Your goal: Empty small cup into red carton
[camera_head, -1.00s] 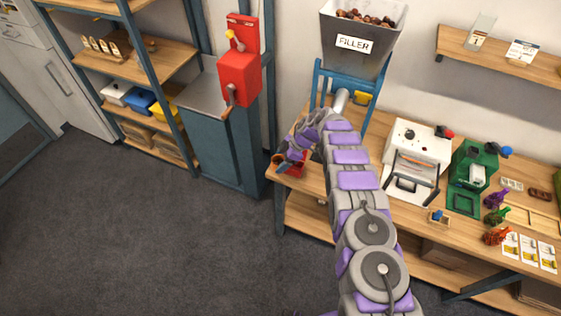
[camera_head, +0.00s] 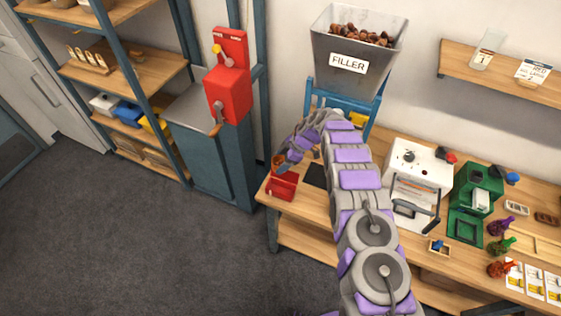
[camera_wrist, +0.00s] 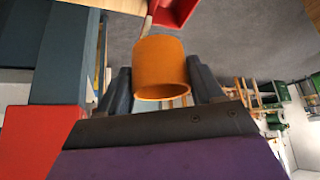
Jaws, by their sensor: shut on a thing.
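A small orange-brown cup (camera_wrist: 160,62) is held between the two dark fingers of my gripper (camera_wrist: 160,82) in the wrist view. Its open rim faces the bottom of that picture; I cannot see what is inside. In the head view, the cup (camera_head: 277,160) shows only as a small orange patch by my gripper (camera_head: 281,160). The red carton (camera_head: 283,187) stands on the left end of the wooden workbench, just below my gripper. Part of the red carton (camera_wrist: 176,12) also shows beyond the cup at the top of the wrist view.
The grey filler hopper (camera_head: 355,62) with chestnuts stands behind my arm on a blue frame. A dark mat (camera_head: 316,175) lies right of the carton. A white machine (camera_head: 417,180) and a green machine (camera_head: 477,195) stand farther right. Open floor lies left of the bench.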

